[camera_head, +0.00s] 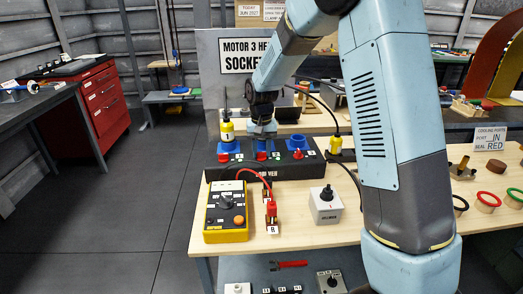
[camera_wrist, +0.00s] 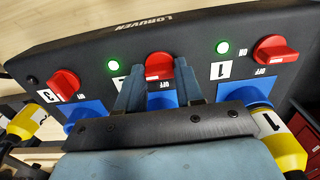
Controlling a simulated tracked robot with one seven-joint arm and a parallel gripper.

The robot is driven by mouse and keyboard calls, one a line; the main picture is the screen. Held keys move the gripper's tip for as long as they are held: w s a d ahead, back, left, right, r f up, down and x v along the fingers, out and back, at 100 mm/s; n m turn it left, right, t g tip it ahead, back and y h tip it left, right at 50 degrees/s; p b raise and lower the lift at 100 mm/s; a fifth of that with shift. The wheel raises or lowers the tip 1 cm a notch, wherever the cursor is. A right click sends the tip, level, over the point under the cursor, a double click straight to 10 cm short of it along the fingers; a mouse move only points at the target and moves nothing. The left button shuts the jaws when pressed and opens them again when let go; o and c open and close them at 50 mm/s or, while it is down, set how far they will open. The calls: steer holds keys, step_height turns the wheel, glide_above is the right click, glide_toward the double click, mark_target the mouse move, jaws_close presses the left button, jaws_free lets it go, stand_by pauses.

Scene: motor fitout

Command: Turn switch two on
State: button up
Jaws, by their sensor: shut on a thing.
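The black switch panel (camera_head: 312,169) stands on the bench with a row of red rotary knobs and blue sockets. In the wrist view, upside down, the middle red knob (camera_wrist: 158,62), switch two, sits between my fingertips. My gripper (camera_wrist: 159,70) is shut on this knob; its fingers partly hide it and its number label. The green lamp (camera_wrist: 113,66) beside the middle knob is lit. The knob of switch one (camera_wrist: 277,49) has a lit green lamp (camera_wrist: 222,47) too. The knob of switch three (camera_wrist: 65,83) has an unlit lamp (camera_wrist: 28,80).
A yellow plug (camera_head: 227,131) stands in socket one. Another yellow plug (camera_head: 335,146) with a black cable is right of the panel. A yellow meter (camera_head: 227,206), red lead (camera_head: 271,210) and grey switch box (camera_head: 325,205) lie in front.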

steer(key=shift+w, duration=0.15)
steer(key=o, duration=1)
steer(key=shift+o, duration=0.2)
step_height(320, 180, up, 14)
steer(key=shift+f, duration=0.15)
